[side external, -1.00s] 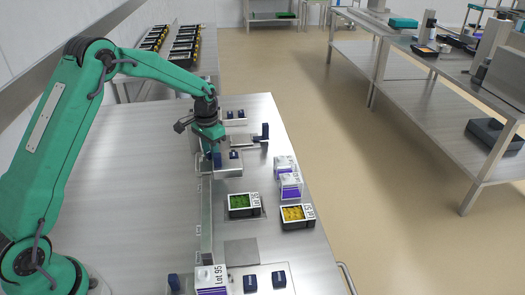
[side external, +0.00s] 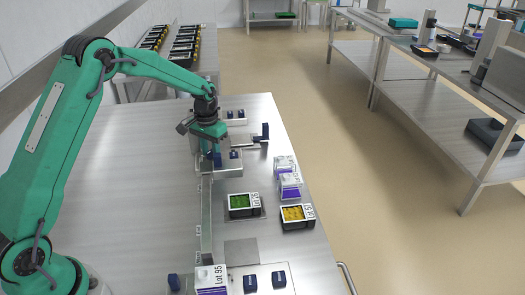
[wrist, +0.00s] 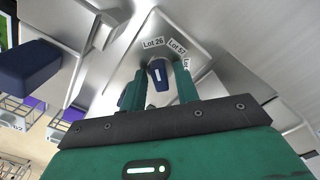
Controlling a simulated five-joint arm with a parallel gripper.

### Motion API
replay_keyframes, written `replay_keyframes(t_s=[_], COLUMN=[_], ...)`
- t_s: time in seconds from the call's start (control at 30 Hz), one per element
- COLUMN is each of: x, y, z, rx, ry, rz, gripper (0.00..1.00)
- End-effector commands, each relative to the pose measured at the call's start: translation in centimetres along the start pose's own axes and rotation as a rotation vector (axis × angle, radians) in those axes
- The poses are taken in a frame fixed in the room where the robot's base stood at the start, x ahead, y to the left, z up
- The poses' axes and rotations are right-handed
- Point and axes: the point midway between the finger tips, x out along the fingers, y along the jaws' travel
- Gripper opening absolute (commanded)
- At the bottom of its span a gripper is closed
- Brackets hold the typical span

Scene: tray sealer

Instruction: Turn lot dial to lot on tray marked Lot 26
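The lot dial (wrist: 158,74) is a dark blue knob with a white mark on a pale metal housing. Labels Lot 26 (wrist: 153,43) and Lot 57 (wrist: 177,46) curve beyond it, with a third label partly hidden by a finger. The white mark points roughly up the picture, toward the Lot 26 side. My gripper (wrist: 160,82) has one finger on each side of the knob, with narrow gaps visible; it looks open. In the side view my gripper (side external: 216,156) is low over the sealer. A green-filled tray (side external: 242,202) carries a label too small to read surely.
A yellow-filled tray (side external: 296,213) stands right of the green one. Purple-and-white boxes (side external: 290,184) stand behind it, and a box marked Lot 95 (side external: 211,278) stands at the front. A blue block (wrist: 52,64) lies left of the dial in the wrist view. The left tabletop is clear.

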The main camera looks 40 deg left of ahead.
Motion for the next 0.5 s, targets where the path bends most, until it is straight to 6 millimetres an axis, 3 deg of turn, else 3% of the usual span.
replay_keyframes(t_s=[0.5], x=[-3.5], y=[0.0], z=[0.0], rx=[0.001], ry=[0.002], rz=[0.0], gripper=[0.31])
